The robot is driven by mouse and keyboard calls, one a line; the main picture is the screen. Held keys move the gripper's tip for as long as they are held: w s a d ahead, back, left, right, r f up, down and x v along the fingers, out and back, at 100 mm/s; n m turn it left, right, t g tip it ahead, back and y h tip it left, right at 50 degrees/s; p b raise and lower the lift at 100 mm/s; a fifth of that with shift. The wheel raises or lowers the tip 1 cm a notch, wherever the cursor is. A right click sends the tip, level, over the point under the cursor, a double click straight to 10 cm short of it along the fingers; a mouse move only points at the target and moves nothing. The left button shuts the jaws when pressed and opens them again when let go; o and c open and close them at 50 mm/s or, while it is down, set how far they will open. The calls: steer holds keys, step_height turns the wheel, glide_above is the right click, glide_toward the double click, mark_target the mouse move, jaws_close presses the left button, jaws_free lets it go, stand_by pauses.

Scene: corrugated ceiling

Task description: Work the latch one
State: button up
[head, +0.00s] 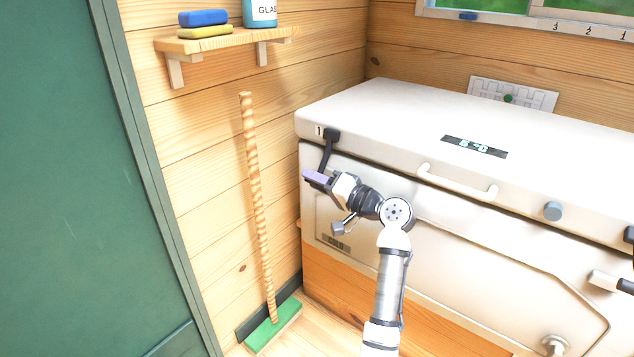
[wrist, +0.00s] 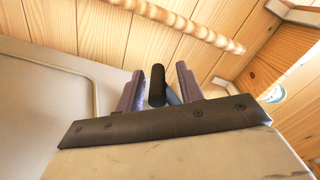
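Latch one (head: 328,148) is a dark lever hanging from a black mount on the front left edge of the white chest's lid, beside a small "1" label (head: 318,131). My gripper (head: 311,176), with purple-grey fingers, is at the lever's lower end. In the wrist view my gripper (wrist: 159,88) is open, with the latch's black grip (wrist: 157,84) between its two fingers. A narrow gap shows on each side of the grip. In the head view the fingers partly hide the lever's lower end.
The white chest (head: 390,115) has a lid handle (head: 457,182) and another dark latch (head: 629,234) at the far right. A broom (head: 256,200) leans on the wood wall left of my gripper. A shelf (head: 225,40) holds sponges and a bottle. A green door stands at far left.

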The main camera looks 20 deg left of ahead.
steer(key=v, duration=1.4)
steer(key=shift+p, duration=0.35)
steer(key=shift+a, duration=0.1)
